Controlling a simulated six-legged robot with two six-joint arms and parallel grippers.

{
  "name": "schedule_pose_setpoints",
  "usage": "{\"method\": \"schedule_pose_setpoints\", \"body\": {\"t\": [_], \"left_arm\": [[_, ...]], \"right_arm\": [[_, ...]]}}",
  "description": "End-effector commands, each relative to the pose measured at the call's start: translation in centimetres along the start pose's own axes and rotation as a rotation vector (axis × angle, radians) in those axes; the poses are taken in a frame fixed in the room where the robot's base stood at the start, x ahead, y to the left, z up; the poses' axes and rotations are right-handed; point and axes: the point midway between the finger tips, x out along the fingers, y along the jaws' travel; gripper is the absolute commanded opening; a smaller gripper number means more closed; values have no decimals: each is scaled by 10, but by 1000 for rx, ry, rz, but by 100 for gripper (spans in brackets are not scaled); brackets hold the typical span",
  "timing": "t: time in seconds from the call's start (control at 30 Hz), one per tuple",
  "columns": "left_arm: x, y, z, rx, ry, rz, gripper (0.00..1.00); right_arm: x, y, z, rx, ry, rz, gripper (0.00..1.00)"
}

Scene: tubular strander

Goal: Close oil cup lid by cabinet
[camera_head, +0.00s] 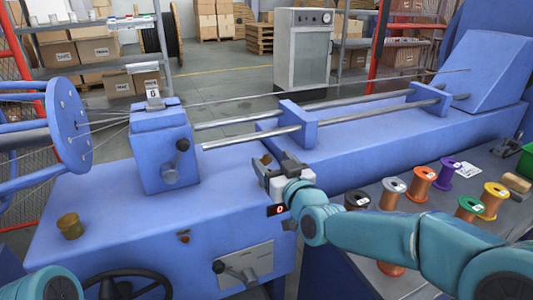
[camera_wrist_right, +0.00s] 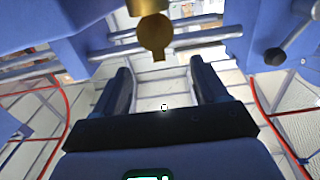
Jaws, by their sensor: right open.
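A brass oil cup (camera_wrist_right: 147,6) shows at the top of the right wrist view, cut off by the edge. Its round lid (camera_wrist_right: 155,35) with a small tab stands off the cup, so it looks open. In the head view a small brownish part of a cup (camera_head: 266,159) shows just behind my right gripper (camera_head: 277,165), mostly hidden. The right gripper is open and empty, its fingers (camera_wrist_right: 161,68) pointing toward the lid without visible contact. Another brass cup (camera_head: 70,227) sits on the blue machine bed at the left. My left gripper is out of view.
A grey cabinet (camera_head: 303,50) stands at the back. Steel rods (camera_head: 250,137) run behind the right gripper, and a blue block with a crank (camera_head: 170,174) stands to its left. Coloured spools (camera_head: 443,173) stand on a table at right. A handwheel (camera_head: 127,287) is at the front.

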Motion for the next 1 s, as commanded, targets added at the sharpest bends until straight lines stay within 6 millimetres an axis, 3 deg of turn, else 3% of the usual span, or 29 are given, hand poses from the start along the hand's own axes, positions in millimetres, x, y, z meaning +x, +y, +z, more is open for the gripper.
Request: {"method": "schedule_pose_setpoints", "body": {"t": [0.1,0.23,0.63,0.67,0.8,1.0], "left_arm": [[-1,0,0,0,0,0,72],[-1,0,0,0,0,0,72],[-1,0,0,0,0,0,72],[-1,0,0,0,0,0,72],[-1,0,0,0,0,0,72],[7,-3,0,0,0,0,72]], "right_arm": [[22,0,1,0,0,1,72],[38,0,0,0,0,1,72],[47,0,0,0,0,1,72],[47,0,0,0,0,1,66],[46,0,0,0,0,1,21],[46,0,4,-1,11,1,21]]}}
